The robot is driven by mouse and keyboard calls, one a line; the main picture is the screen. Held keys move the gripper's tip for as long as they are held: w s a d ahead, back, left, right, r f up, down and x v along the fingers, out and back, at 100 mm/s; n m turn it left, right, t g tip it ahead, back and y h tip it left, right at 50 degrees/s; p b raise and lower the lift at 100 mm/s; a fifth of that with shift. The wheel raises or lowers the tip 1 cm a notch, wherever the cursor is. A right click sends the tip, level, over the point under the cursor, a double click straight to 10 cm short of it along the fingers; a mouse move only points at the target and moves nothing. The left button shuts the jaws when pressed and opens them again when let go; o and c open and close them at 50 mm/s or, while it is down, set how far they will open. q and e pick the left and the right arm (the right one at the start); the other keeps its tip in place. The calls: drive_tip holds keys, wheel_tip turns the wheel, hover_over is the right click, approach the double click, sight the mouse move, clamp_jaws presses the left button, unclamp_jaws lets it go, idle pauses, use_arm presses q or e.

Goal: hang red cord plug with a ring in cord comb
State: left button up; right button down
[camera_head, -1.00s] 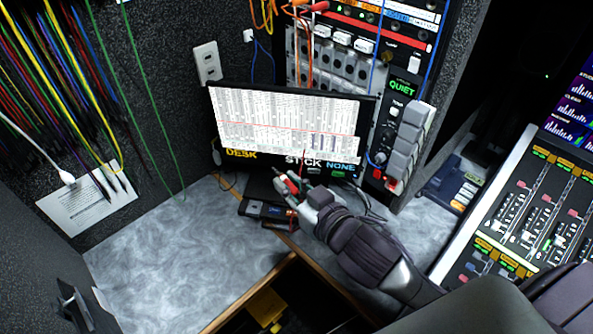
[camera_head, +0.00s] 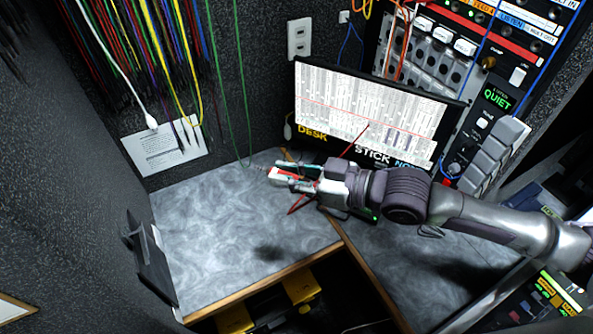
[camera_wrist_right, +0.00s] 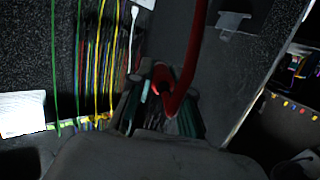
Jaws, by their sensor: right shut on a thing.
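My right gripper (camera_head: 284,178) is shut on the red cord plug (camera_head: 293,176), above the grey desk in front of the monitor's lower left corner. The plug points left. Its red cord (camera_head: 299,204) hangs below the gripper, and a thin red strand rises across the monitor. In the right wrist view the red cord (camera_wrist_right: 194,62) runs up in front of the fingers. The plug's ring cannot be made out. Many coloured cords (camera_head: 160,60) hang at the upper left; their top is cut off and no comb shows. My left gripper is not in view.
The monitor (camera_head: 372,110) stands behind the gripper, with a rack of patch cords (camera_head: 440,60) at its right. A paper sheet (camera_head: 160,150) is on the left wall, near a white cord's plug. The desk (camera_head: 215,230) is clear at left. A dark bracket (camera_head: 150,262) stands at its left edge.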

drive_tip(key=shift+a, duration=0.1)
